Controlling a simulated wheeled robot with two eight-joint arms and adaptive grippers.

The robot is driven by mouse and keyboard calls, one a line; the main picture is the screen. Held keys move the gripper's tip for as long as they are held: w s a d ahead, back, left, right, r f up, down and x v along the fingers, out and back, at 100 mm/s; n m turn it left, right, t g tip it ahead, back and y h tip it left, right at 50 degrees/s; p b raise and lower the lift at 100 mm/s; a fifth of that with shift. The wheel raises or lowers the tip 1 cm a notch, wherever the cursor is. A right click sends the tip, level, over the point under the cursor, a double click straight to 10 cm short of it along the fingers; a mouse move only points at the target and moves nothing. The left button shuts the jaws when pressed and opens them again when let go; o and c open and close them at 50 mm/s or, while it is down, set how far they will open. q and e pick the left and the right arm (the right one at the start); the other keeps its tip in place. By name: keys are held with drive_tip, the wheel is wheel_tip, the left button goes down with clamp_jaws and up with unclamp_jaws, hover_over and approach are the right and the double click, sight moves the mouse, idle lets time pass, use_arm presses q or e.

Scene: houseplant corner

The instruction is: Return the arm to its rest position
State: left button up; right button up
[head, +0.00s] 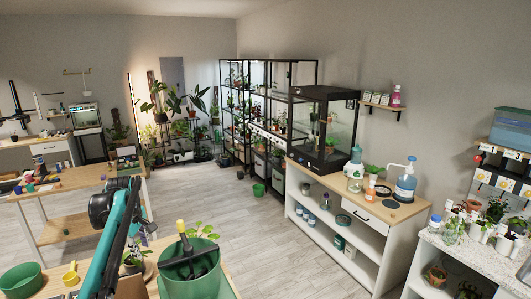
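My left arm, a teal link with a dark round joint, rises from the bottom edge at the left of the head view. It stands in front of the near table (238,281), left of a large green pot (190,279). I cannot make out the fingers of my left gripper clearly, nor whether they hold anything. A dark tool with a yellow end (181,227) stands in the green pot. My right gripper does not show.
A wooden table (75,182) stands behind at left. A white shelf unit (345,237) stands at right.

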use_arm(q)
drive_tip(key=s+d+m+t+b, duration=0.1)
drive_tip(key=s+d+m+b, duration=0.3)
drive_tip(key=s+d, duration=0.55)
use_arm(e)
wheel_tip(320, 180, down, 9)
drive_tip(key=b, duration=0.4)
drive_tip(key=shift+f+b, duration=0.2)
drive_tip(key=shift+b, duration=0.2)
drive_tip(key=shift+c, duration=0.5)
use_arm(q)
drive_tip(key=s+d+f+m+t, duration=0.1)
drive_tip(key=s+d+f+m, duration=0.3)
drive_tip(key=s, duration=0.4)
drive_tip(key=s+d+f+m+t, duration=0.1)
drive_tip(key=s+d+f+m, duration=0.3)
drive_tip(key=s+f, duration=0.2)
drive_tip(key=s+d+f+m+t+h, duration=0.1)
drive_tip(key=s+d+f+m, duration=0.3)
drive_tip(key=s, duration=0.5)
wheel_tip(320, 180, down, 2)
drive_tip(key=shift+s+d+f+t, duration=0.1)
drive_tip(key=shift+s+d+t, duration=0.2)
drive_tip(key=shift+d, duration=0.3)
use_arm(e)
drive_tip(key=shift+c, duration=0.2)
